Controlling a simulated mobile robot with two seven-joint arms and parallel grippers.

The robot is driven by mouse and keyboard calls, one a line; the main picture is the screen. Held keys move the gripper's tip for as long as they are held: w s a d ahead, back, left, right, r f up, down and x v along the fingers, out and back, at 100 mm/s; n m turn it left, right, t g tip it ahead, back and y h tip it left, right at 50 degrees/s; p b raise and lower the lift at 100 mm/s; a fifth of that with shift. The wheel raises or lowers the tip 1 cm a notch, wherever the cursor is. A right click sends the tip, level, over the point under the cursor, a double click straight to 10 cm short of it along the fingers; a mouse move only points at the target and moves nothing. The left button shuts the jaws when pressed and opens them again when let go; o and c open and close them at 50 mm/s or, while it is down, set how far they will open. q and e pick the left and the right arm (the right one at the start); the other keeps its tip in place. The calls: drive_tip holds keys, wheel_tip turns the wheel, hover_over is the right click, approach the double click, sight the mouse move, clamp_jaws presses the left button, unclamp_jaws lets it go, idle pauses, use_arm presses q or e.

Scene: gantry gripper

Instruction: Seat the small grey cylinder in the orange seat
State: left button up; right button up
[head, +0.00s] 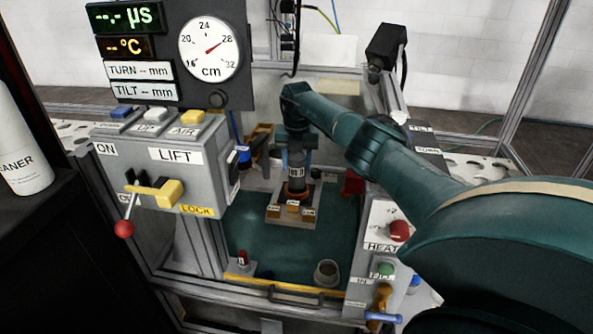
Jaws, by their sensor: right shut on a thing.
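My right gripper (297,152) hangs from the teal arm in the middle of the head view, pointing down. It is shut on the small grey cylinder (296,171), which carries a pale label. My left gripper is not in view.
A lift box (165,155) with a red-knobbed lever stands at left, below a display panel (170,50). A heat switch panel (385,228) stands at right. A short grey cup (327,272) and red-topped piece (242,262) stand on the green floor (285,245).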

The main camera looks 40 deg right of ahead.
sight(297, 171)
drive_tip(key=shift+f, duration=1.35)
drive_tip(key=shift+f+b, duration=0.2)
drive_tip(key=shift+b, duration=0.2)
drive_tip(key=o, duration=1.3)
wheel_tip(297, 171, up, 12)
drive_tip(key=shift+r, duration=0.2)
